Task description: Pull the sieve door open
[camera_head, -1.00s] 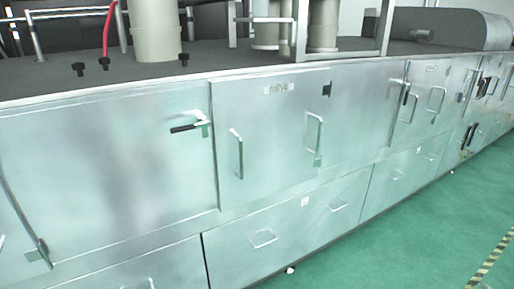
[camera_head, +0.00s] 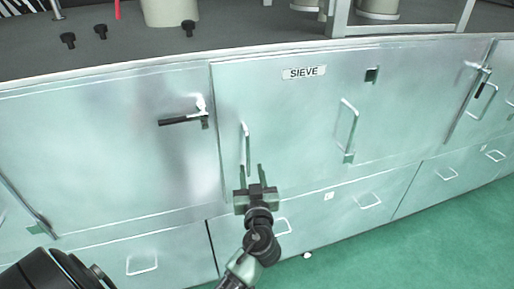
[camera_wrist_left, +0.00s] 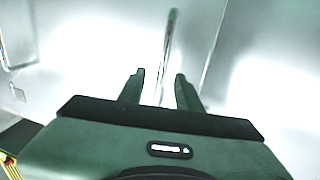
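The sieve door (camera_head: 290,115) is a flat metal panel with a "SIEVE" label (camera_head: 304,73), and it looks shut. It has an upright bar handle (camera_head: 246,145) near its left edge and another upright handle (camera_head: 349,130) to the right. My left gripper (camera_head: 252,170) is open and empty at the lower end of the left handle, its fingers pointing up at the door. In the left wrist view the open fingers (camera_wrist_left: 159,78) stand either side of the line of a thin bar (camera_wrist_left: 169,40), which lies beyond their tips. Contact cannot be told. My right gripper is not in view.
A door to the left has a black-gripped latch (camera_head: 185,120). Lower drawers with pull handles (camera_head: 368,201) run below the sieve door. The grey machine top (camera_head: 240,30) carries black knobs and pale cylinders. The green floor (camera_head: 440,240) at lower right is clear.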

